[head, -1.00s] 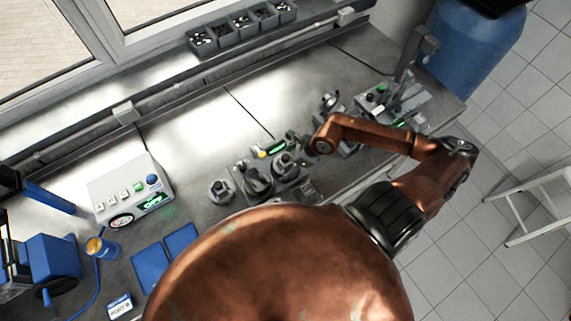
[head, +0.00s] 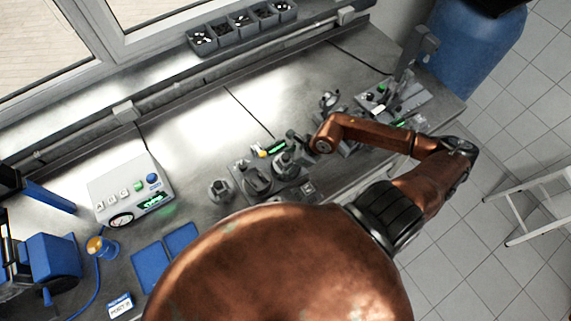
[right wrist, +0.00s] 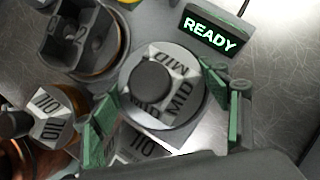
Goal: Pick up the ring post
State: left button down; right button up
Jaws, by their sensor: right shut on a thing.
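The ring post, a round grey post with a dark knob and MID lettering on its pale top (right wrist: 155,85), stands upright in the middle of the right wrist view. My right gripper (right wrist: 157,112) has its green-padded fingers on two opposite sides of it and is shut on it. In the head view the right gripper is small and partly hidden by its own arm, above the dark fixture with several round parts (head: 257,180). The base of the post is mostly hidden in the wrist view. My left gripper is not in view.
A READY display (right wrist: 211,31) stands close behind the post. A dark round part (right wrist: 82,38) and a part with OIL lettering (right wrist: 52,112) crowd its left side. A control box (head: 130,188) and blue mats (head: 150,266) lie farther left.

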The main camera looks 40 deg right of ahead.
jog(key=shift+c, duration=0.9)
jog(key=shift+r, duration=0.1)
